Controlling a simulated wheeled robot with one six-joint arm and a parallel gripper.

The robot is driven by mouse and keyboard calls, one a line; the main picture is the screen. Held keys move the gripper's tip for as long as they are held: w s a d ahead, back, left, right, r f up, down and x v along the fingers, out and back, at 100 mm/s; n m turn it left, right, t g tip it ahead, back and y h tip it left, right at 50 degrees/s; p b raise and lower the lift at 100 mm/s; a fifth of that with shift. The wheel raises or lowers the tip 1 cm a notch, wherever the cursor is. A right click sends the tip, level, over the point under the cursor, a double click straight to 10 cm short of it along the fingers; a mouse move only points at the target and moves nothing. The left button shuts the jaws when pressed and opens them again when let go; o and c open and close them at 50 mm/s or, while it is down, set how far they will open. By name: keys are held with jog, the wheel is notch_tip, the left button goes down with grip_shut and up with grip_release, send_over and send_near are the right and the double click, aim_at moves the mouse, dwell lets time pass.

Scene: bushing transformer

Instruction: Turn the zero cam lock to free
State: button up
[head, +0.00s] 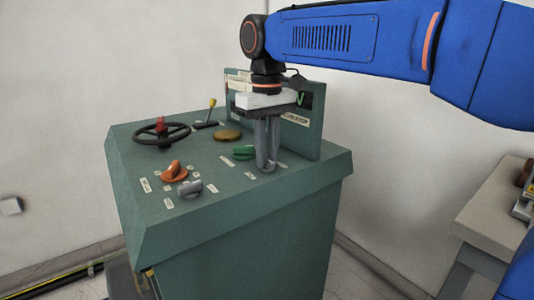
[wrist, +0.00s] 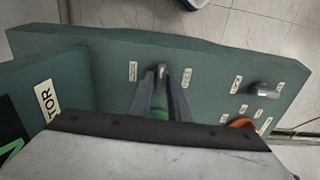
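My gripper (head: 267,168) points down at the panel top, its two fingers slightly apart. In the wrist view, a small grey knob (wrist: 161,72) shows at the fingertips, between two white labels. The fingers stand on both sides of it; I cannot tell whether they press on it. In the head view the fingers mostly hide this knob. Another grey knob (head: 190,188) sits near the panel's front edge and also shows in the wrist view (wrist: 263,90). The label lettering is too small to read, so I cannot tell which knob is the zero cam lock.
An orange knob (head: 174,172) and a green knob (head: 243,152) stand near the gripper. Farther back are a black handwheel (head: 162,135), a yellow-tipped lever (head: 209,112) and a brass disc (head: 228,135). An upright panel (head: 310,140) rises behind the gripper. A side table (head: 490,210) stands at right.

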jog(key=shift+o, duration=0.9)
notch_tip(320, 180, up, 17)
jog(key=shift+r, duration=0.2)
jog(key=s+d+f+m+t, duration=0.1)
jog(key=s+d+f+m, duration=0.15)
jog(key=d+f, duration=0.5)
jog(key=s+d+f+m+t, duration=0.1)
jog(key=s+d+f, duration=0.3)
jog(key=d+f, duration=0.4)
jog(key=s+d+f+m+t, duration=0.1)
jog(key=s+d+f, duration=0.2)
jog(key=f, duration=0.4)
jog(key=s+d+f+m+t, duration=0.1)
jog(key=s+d+f, duration=0.3)
jog(key=s+f, duration=0.2)
jog(key=s+d+f+m, duration=0.1)
jog(key=s+d+f, duration=0.3)
jog(key=f, duration=0.6)
jog(key=shift+s+d+f+t, duration=0.25)
jog(key=shift+s+t, duration=0.15)
jog(key=shift+s, duration=0.2)
